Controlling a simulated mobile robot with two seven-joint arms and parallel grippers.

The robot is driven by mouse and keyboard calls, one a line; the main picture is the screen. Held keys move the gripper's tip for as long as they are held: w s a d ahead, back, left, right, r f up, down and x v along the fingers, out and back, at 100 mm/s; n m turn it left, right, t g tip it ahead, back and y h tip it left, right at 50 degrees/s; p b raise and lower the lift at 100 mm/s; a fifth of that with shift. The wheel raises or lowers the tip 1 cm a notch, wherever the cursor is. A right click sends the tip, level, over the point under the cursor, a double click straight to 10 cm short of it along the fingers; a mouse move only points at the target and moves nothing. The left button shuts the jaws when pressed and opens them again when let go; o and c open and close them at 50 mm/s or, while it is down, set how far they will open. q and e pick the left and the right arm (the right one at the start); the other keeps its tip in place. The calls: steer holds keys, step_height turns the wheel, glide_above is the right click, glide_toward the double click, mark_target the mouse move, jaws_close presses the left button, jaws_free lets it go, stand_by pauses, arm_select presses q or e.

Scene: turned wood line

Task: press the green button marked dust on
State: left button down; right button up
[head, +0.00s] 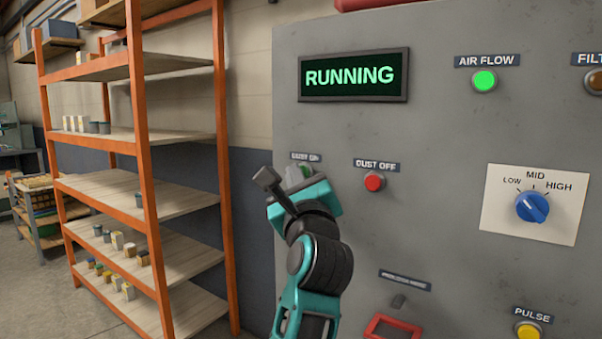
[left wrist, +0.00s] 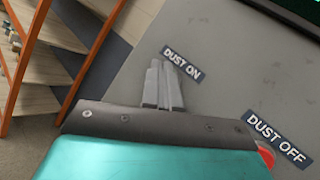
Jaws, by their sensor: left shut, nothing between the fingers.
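The grey control panel (head: 430,130) fills the right of the head view. The green dust on button (head: 307,170) shows only as a sliver under its DUST ON label (head: 305,157), mostly covered by my left gripper (head: 294,174). In the left wrist view the shut, empty fingers (left wrist: 163,85) lie just below the DUST ON label (left wrist: 182,63), and the button is hidden there. The fingertips are at or very near the button; I cannot tell whether they touch it. The display (head: 352,75) reads RUNNING in green. My right gripper is out of view.
The red dust off button (head: 374,182) is close to the right of my gripper. Farther right are a blue LOW/MID/HIGH knob (head: 532,207), a lit green air flow lamp (head: 484,81) and a yellow pulse button (head: 527,332). An orange-framed shelf (head: 140,120) stands left.

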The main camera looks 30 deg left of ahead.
arm_select(q)
steer(key=shift+s, duration=0.8)
steer(key=s, duration=0.2)
steer(key=s+p, duration=0.1)
steer(key=s, duration=0.2)
steer(key=shift+a+f, duration=0.15)
steer(key=shift+w, duration=0.15)
stand_by(0.4)
